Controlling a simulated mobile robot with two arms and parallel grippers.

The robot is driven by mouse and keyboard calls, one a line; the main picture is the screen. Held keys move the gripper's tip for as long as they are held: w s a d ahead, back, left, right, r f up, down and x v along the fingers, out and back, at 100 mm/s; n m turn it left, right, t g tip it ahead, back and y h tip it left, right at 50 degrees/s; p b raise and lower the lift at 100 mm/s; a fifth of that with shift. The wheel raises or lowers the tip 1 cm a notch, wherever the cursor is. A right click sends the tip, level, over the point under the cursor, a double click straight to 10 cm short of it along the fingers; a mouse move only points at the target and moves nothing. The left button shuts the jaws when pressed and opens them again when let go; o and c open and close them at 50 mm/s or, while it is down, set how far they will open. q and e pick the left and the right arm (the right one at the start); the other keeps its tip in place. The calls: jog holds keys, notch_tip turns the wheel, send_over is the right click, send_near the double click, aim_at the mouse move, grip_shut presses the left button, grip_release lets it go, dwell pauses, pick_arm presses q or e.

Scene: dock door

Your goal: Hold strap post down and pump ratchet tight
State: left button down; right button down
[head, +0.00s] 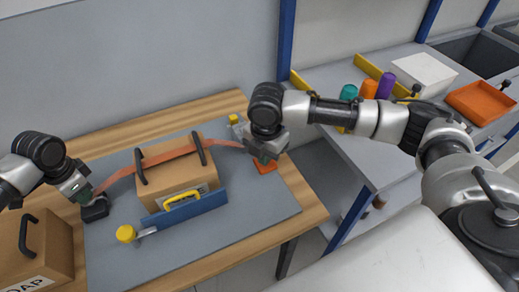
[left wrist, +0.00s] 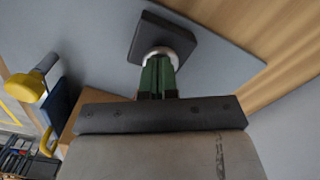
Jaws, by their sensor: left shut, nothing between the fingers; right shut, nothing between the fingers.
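An orange-red strap (head: 176,153) runs over a cardboard box (head: 178,182) on a grey mat. Its left end reaches a dark post base (head: 96,209). In the left wrist view this is a dark square plate (left wrist: 150,30) with a pale round post (left wrist: 178,52). My left gripper (head: 80,194) is shut, with its green fingertips (left wrist: 158,72) at the post; contact is hard to tell. My right gripper (head: 264,158) is shut, just above an orange piece (head: 265,168) at the mat's right side, probably the ratchet. The gripper hides much of it.
Yellow-knobbed clamps stand front left (head: 126,233) and back right (head: 234,119). Another box (head: 38,250) stands at lower left. A side counter (head: 340,130) holds cylinders and an orange tray (head: 482,101).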

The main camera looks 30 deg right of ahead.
pick_arm(q)
jog(key=shift+f, duration=0.15)
pick_arm(e)
jog(key=shift+f, duration=0.85)
jog(key=shift+r, duration=3.15)
jog(key=shift+f, duration=3.1)
jog(key=shift+r, duration=3.3)
notch_tip(320, 180, up, 7)
